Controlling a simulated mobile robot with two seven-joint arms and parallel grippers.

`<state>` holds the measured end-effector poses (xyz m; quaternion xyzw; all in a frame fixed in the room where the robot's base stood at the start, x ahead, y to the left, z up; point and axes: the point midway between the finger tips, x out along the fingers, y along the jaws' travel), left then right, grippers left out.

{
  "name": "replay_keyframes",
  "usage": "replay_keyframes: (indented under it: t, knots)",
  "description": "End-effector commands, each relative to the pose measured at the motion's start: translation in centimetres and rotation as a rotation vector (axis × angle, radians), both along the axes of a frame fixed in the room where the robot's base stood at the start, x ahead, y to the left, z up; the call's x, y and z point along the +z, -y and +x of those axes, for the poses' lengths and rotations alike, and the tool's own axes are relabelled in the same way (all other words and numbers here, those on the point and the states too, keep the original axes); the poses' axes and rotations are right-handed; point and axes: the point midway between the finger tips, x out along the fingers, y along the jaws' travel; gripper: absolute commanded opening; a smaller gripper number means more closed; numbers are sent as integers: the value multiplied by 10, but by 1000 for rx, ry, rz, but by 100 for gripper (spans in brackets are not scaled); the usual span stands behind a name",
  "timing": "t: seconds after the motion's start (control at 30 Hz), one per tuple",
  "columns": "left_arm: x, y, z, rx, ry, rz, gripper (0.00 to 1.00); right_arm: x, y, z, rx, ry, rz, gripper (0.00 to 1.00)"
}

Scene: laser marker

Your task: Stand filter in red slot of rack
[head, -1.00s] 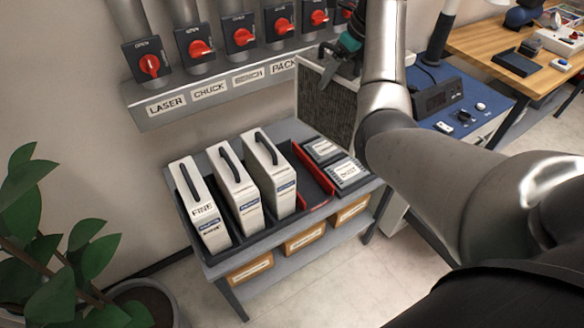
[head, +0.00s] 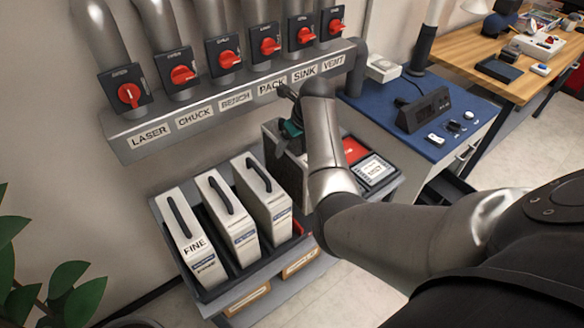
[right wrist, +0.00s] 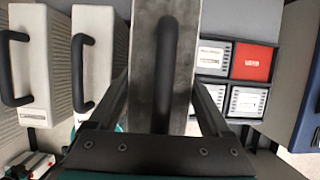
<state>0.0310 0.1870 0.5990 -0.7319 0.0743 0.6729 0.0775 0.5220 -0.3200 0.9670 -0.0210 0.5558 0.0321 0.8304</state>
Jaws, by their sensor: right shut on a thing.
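My right gripper (head: 292,130) is shut on the handle of a grey-sided filter (head: 287,168), which hangs upright behind my right arm. In the right wrist view the held filter (right wrist: 164,30) is between the fingers (right wrist: 164,95), its dark handle running lengthwise. In the head view it is just right of the white filters in the rack (head: 208,290). A bit of the red slot (head: 298,227) shows at the rack's right end; the rest is hidden by the filter and arm. I cannot tell whether the filter's bottom is inside the slot. My left gripper is out of view.
Three white filters (head: 228,222) with black handles stand in the rack. A tray of small boxes (head: 376,172), one red (head: 354,150), lies to the right. Labelled valves line the ledge (head: 225,112) behind. A blue-topped bench (head: 440,140) is further right.

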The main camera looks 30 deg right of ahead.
Motion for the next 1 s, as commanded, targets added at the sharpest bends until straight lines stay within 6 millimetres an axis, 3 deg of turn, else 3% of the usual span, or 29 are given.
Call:
replay_keyframes:
  t: [0.1, 0.33, 0.57, 1.0]
  knots:
    - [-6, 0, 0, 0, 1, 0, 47, -21, 1, 1, 1, 4, -1, 0]
    - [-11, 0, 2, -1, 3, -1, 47, -38, 1, 2, 1, 5, -2, 0]
    - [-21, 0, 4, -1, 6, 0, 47, -71, 1, 1, 1, 5, -1, 0]
    - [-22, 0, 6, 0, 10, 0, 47, -76, 1, 2, 0, 7, -2, 0]
